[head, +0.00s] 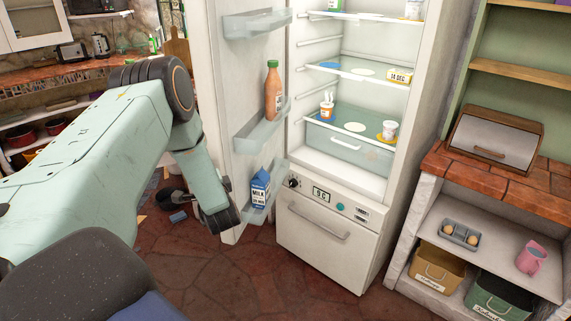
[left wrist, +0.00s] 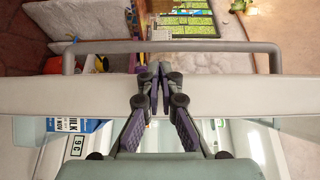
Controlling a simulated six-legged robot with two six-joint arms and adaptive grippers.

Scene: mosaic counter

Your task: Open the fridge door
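The fridge (head: 328,232) stands with its upper door (head: 248,66) swung wide open to the left, showing lit shelves inside. My left arm reaches along the door's outer side in the head view; its fingertips are hidden there. In the left wrist view, my left gripper (left wrist: 154,90) is shut, its fingertips together across the door's pale edge (left wrist: 70,97). The grey door handle (left wrist: 220,46) runs beyond the fingers, not between them. I cannot tell whether the fingers touch the door. My right gripper is not in view.
Door shelves hold a brown bottle (head: 272,90) and a milk carton (head: 260,188). The lower drawer (head: 322,240) is shut. A brick-topped counter (head: 500,183) stands right of the fridge. A blue item (head: 178,217) lies on the floor left of the door. Floor in front is clear.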

